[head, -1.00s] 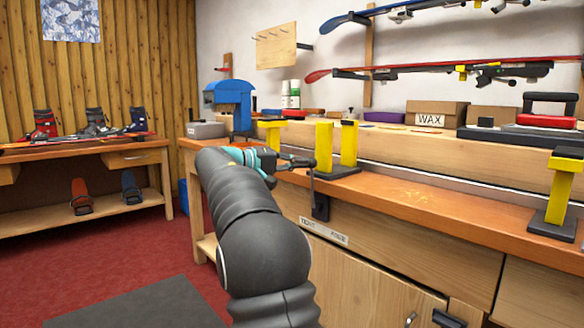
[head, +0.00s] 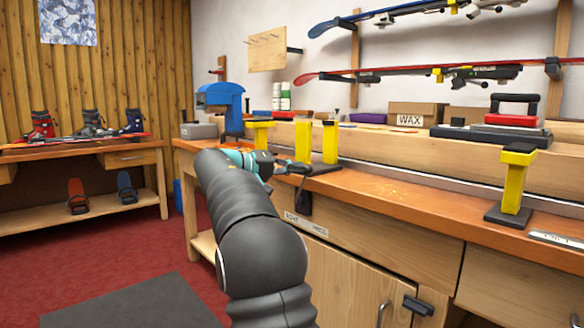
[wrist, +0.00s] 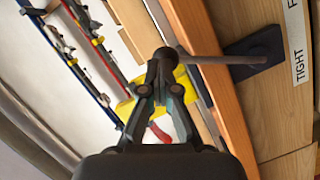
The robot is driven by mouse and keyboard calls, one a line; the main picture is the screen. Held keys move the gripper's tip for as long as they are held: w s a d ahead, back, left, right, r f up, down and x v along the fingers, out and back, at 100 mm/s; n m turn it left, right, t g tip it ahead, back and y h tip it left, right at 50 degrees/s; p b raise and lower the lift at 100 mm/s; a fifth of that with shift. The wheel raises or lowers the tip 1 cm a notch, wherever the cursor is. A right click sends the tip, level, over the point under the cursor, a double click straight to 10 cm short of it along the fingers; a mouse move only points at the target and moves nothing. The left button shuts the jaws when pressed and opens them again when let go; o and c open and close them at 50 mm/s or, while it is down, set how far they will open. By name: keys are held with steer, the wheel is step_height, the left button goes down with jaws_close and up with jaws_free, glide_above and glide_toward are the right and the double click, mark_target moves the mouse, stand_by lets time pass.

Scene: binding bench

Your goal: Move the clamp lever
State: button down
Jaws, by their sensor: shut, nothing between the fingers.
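The clamp lever (wrist: 215,60) is a grey rod with a dark round knob, standing out from a black mount (wrist: 255,52) on the bench front in the wrist view. In the head view its black mount (head: 304,203) sits just below the bench edge, with the rod rising from it. My gripper (wrist: 160,68) is shut, its fingertips at the knob end; I cannot tell whether they touch it. In the head view my gripper (head: 290,167) partly hides the lever top. A label strip (wrist: 296,42) beside the mount reads "TIGHT"; its other end is cut off.
Yellow vise posts (head: 330,143) stand on the bench just behind the lever, and another yellow vise (head: 515,185) stands to the right. A blue clamp (head: 228,105) is at the bench's left end.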

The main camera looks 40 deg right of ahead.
steer(key=shift+d, duration=0.15)
steer(key=w+r+p+v, duration=0.2)
steer(key=p+v, duration=0.2)
steer(key=v, duration=0.9)
steer(key=shift+d, duration=0.25)
